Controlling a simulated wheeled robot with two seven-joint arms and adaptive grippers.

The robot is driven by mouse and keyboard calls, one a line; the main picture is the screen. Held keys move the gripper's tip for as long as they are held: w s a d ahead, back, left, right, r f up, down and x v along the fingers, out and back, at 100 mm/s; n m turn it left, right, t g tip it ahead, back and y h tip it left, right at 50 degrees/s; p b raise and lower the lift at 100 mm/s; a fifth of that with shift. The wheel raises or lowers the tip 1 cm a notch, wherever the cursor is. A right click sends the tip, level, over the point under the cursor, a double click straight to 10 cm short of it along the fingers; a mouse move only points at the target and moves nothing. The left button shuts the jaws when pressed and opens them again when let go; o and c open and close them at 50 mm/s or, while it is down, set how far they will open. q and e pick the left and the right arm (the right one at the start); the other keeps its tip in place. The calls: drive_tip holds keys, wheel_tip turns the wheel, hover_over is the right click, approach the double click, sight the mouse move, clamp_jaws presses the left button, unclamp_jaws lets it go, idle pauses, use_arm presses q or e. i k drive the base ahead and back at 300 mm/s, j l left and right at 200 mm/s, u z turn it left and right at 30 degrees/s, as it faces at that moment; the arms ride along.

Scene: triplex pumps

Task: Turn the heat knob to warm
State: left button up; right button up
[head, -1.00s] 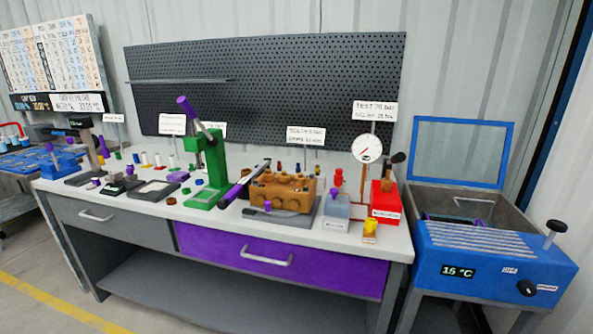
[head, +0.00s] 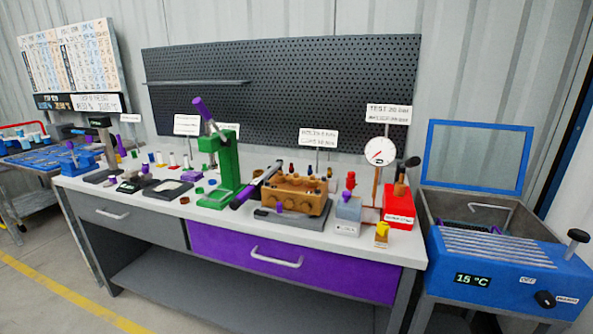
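The heat knob (head: 544,299) is a round black dial on the sloped front of a blue heating unit (head: 490,277) at the right. A small label (head: 528,281) above and left of the knob seems to read OFF, and another label (head: 567,299) sits to its right, too small to read surely. The knob's pointer direction is hard to tell. The unit's display (head: 473,280) shows 15 °C. Its blue-framed lid (head: 430,160) stands open. Neither of my grippers shows in the head view.
A workbench (head: 140,209) stands left of the heater, with a green press (head: 224,165), a brown pump block (head: 291,192) and a pressure gauge (head: 380,151) on it. A black-topped lever (head: 577,241) rises at the heater's right corner. Grey floor (head: 60,262) lies in front.

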sight(546, 299)
drive_tip(key=z, duration=1.3)
